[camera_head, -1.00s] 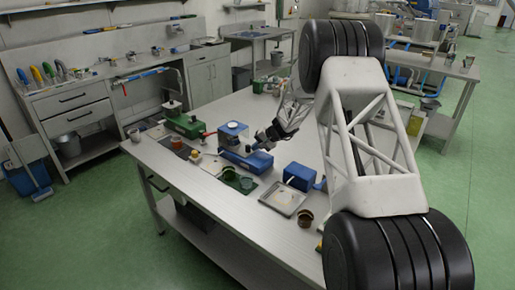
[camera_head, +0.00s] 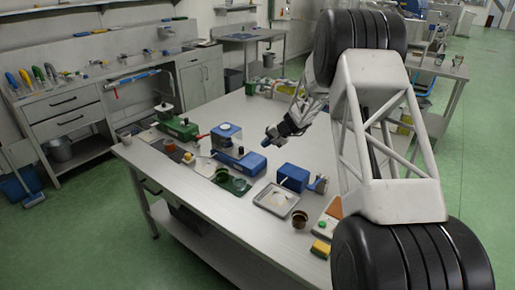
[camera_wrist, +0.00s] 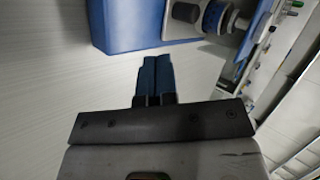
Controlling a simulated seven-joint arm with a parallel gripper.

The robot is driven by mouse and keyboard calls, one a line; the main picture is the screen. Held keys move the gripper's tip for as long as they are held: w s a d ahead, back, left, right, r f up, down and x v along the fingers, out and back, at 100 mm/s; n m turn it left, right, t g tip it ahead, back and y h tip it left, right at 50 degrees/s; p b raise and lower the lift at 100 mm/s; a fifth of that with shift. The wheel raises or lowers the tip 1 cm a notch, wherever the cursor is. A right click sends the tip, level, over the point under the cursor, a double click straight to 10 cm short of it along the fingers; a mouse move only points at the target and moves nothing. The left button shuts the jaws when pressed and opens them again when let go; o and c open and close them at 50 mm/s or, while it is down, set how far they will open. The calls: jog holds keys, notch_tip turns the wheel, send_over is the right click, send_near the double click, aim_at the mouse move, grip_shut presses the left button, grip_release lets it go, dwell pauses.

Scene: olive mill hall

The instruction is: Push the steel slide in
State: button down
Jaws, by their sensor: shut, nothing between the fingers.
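I cannot pick out the steel slide with certainty in either view. On the bench, a blue machine (camera_head: 240,161) with a clear-sided, blue-topped housing (camera_head: 226,136) stands left of my gripper. A separate blue box (camera_head: 292,177) with a knob on its right side (camera_head: 320,184) stands to the right and nearer the front. My gripper (camera_head: 267,140) is above the bench, beyond and right of the blue machine. In the wrist view its blue fingers (camera_wrist: 155,72) are together and empty. A blue body (camera_wrist: 128,22) and a round blue-ringed part (camera_wrist: 214,17) lie beyond them.
A green machine (camera_head: 178,127) is at the left. A metal tray (camera_head: 291,203), a brown cup (camera_head: 300,219) and a dark green mat (camera_head: 236,186) with small cups lie along the front. The bench top (camera_head: 235,222) has bare room at the front edge.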

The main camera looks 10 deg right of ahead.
jog(key=shift+v, duration=2.4)
